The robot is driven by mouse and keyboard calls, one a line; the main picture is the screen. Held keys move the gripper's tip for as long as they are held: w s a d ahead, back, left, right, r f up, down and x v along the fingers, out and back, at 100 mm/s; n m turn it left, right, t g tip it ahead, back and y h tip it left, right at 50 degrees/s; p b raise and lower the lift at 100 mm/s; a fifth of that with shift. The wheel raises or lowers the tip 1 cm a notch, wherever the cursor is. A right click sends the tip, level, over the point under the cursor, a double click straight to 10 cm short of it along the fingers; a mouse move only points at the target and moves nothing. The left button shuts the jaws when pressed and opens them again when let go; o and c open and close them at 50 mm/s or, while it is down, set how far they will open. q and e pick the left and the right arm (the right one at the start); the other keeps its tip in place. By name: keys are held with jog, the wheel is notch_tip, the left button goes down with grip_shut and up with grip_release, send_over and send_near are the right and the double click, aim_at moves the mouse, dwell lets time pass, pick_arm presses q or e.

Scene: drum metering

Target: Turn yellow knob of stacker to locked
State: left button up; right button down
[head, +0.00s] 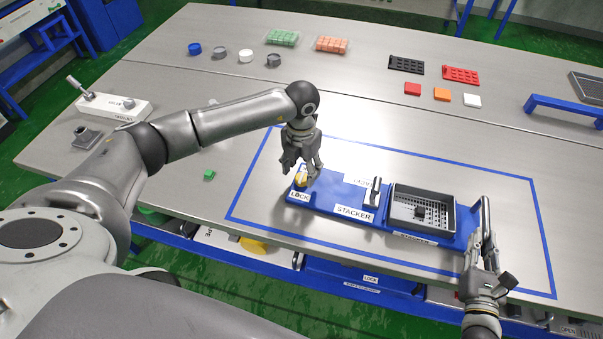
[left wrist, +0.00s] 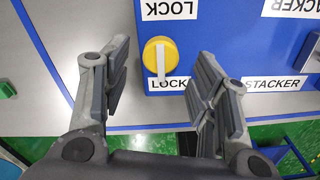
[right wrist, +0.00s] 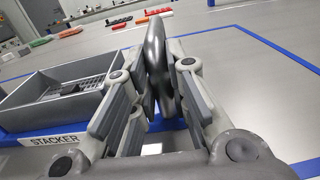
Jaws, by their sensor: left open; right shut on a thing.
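The blue stacker (head: 340,205) lies on the table with its yellow knob (head: 301,180) at its left end, beside a LOCK label. In the left wrist view the round yellow knob (left wrist: 152,50) has a pale bar running nearly up and down in the picture, with LOCK labels above and below it. My left gripper (head: 302,167) is open over the knob, its fingers on either side in its wrist view. My right gripper (head: 481,247) is shut on a dark grey handle (head: 485,213) at the stacker's right end; the handle stands between the fingers in the right wrist view (right wrist: 157,60).
A grey tray (head: 422,222) with a perforated floor sits on the stacker's right part. A small upright grey piece (head: 374,190) stands left of it. Blue tape (head: 245,193) outlines the area. A small green block (head: 209,175) lies left of the tape. Caps and racks lie further back.

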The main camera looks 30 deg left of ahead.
aim_at(302, 177)
pick_arm(q)
notch_tip(302, 177, up, 9)
dwell(0.3)
jog(key=shift+r, duration=0.1)
pick_arm(e)
jog(key=c, duration=1.3)
grip_release()
